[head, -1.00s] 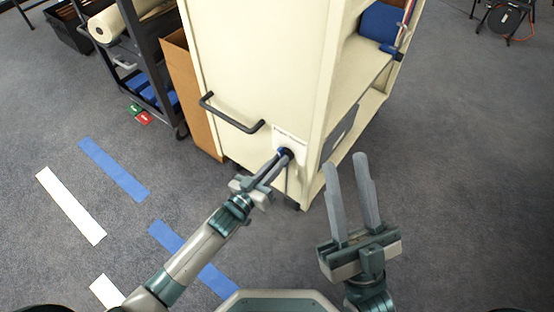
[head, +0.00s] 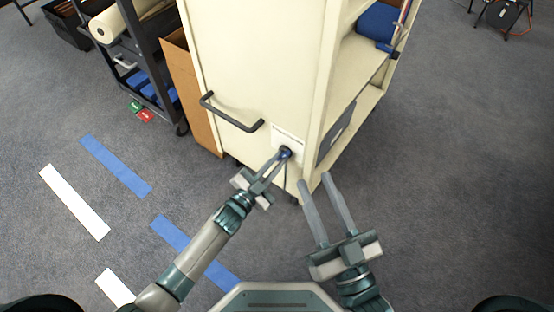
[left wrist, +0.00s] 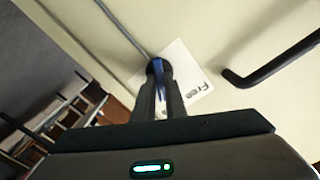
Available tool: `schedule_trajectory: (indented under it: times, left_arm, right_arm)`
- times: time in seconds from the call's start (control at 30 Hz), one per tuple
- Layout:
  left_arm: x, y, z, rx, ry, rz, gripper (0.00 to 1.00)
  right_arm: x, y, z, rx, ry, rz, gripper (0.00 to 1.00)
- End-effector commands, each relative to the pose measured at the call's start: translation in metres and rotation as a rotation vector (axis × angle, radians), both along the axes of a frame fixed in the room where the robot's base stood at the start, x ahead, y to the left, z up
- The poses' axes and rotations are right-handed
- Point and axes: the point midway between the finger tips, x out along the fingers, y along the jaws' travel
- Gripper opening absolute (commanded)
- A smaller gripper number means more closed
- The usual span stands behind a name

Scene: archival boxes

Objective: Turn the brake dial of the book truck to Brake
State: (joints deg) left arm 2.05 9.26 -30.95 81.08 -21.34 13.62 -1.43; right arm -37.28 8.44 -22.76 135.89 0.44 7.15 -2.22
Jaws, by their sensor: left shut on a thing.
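The cream book truck (head: 255,75) stands in the middle of the head view. Its brake dial (head: 285,152) is a small dark and blue knob low on the end panel, in front of a white label plate (head: 289,134). My left gripper (head: 280,158) is shut on the dial. In the left wrist view the fingers (left wrist: 160,95) close on the blue part of the dial (left wrist: 157,66). The label (left wrist: 190,80) there shows "Free"; the rest of it is hidden by the fingers. My right gripper (head: 312,182) is open and empty, low beside the truck's right corner.
A black handle (head: 231,113) sticks out of the truck's end panel above the dial. A brown board (head: 191,95) and a dark cart (head: 150,60) with rolls stand at left. Blue and white tape strips (head: 115,166) mark the carpet.

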Motion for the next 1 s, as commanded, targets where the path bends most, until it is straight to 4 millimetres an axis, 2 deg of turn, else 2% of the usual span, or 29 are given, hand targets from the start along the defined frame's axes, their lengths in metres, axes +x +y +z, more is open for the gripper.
schedule_trajectory:
  times: [0.67,0.7,0.73,1.0]
  left_arm:
    - [-0.0006,-0.0003,-0.0006,0.067,-0.049,0.0,0.0]
    - [-0.0006,-0.0003,-0.0006,0.067,-0.049,0.0,0.2]
    - [-0.0006,-0.0003,-0.0006,0.067,-0.049,0.0,0.28]
    - [-0.0004,-0.0003,-0.0004,0.066,-0.048,0.0,0.3]
  right_arm:
    - [0.0021,-0.0004,-0.0045,-0.009,0.026,0.0,0.31]
    - [0.0021,-0.0004,-0.0045,-0.008,0.025,0.0,0.31]
    - [0.0021,-0.0004,-0.0045,-0.008,0.025,0.0,0.31]
    - [0.0022,-0.0005,-0.0041,-0.008,0.024,0.0,0.31]
